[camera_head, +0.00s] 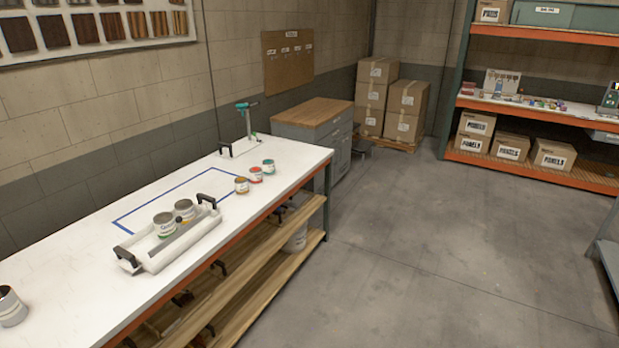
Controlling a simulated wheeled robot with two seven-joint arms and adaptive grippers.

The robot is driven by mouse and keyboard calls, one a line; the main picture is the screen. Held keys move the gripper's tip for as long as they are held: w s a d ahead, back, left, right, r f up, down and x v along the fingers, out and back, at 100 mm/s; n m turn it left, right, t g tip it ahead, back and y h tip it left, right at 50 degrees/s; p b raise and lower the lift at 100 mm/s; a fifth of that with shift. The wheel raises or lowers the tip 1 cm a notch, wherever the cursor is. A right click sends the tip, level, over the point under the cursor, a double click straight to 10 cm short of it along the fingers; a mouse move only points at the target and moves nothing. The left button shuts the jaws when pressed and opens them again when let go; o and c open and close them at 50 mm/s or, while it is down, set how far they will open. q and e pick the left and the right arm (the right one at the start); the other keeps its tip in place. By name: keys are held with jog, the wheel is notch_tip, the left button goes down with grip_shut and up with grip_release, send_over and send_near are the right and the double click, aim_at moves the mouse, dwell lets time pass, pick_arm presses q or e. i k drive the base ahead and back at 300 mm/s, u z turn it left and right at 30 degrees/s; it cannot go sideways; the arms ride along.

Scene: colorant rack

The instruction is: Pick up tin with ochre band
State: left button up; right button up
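Neither of my grippers shows in the head view.
A white carrier with black handles (192,243) holds larger tins (164,224), left of the small tins. A grey tin (11,306) stands at the left. The floor (400,250) is clear.

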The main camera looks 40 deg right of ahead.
aim_at(242, 188)
jog(key=z, duration=2.9)
jog(key=i, duration=3.1)
jog(key=u, duration=0.5)
